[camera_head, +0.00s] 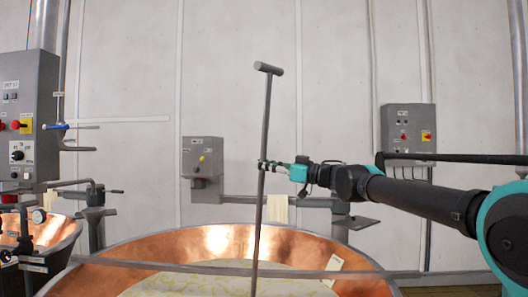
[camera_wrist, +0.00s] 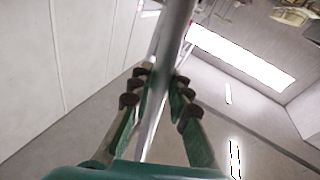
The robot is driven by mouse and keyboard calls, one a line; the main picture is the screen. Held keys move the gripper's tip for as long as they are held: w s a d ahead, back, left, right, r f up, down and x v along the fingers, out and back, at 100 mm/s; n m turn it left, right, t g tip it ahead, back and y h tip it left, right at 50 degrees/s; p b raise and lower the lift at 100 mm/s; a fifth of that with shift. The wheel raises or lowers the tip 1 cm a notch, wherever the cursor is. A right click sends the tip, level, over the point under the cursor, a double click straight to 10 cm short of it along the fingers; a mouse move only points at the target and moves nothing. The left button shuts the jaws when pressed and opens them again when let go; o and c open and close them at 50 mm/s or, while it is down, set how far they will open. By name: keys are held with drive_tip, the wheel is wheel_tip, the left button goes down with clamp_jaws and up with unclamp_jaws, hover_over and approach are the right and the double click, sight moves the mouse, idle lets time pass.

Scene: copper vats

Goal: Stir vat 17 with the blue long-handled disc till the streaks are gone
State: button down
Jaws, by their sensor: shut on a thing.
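My gripper (camera_head: 268,165) is shut on the grey handle (camera_head: 265,120) of a long tool with a short crossbar at its top. The handle stands nearly upright, leaning slightly, over a large copper vat (camera_head: 150,248). Its lower end runs down out of the picture, so the disc and its colour are hidden. Pale liquid (camera_head: 200,284) with yellowish streaks shows in the vat. In the wrist view, the fingers (camera_wrist: 160,88) close around the grey handle (camera_wrist: 172,35). I cannot read a vat number.
A second copper vat (camera_head: 62,232) with a gauge stands at the left. A grey bar (camera_head: 200,269) crosses the near vat, and a pale tag (camera_head: 334,268) sits at its right rim. Control boxes (camera_head: 408,131) and pipework line the back wall.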

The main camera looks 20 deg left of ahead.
wheel_tip(320, 180, down, 24)
idle(0.8)
idle(0.4)
